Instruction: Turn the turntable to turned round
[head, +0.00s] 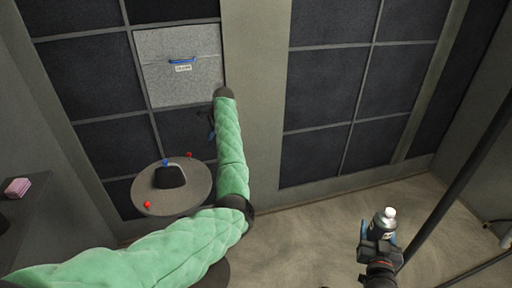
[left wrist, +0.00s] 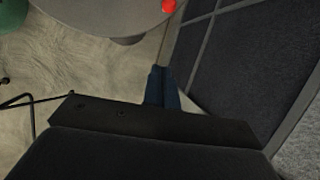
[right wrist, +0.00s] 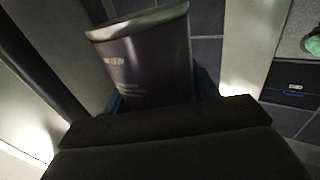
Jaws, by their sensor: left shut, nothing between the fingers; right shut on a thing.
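The turntable (head: 198,192) is a round grey disc by the panelled wall, left of centre in the head view. It bears a dark raised block (head: 169,177), a blue knob (head: 165,162) and two red knobs (head: 189,155) (head: 147,205). The disc's edge and one red knob (left wrist: 169,6) show at the top of the left wrist view. My left gripper (head: 211,133) is shut and empty, just beyond the disc, apparently apart from it; its blue fingers (left wrist: 161,84) are together. My right gripper (head: 379,236) is shut on a dark bottle (right wrist: 150,65) with a white cap, far right.
A grey wall drawer (head: 180,75) with a blue handle is above the turntable. A dark shelf at the left holds a pink block (head: 17,187). A black pole (head: 460,180) slants near my right gripper. The floor (head: 300,240) between my arms is clear.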

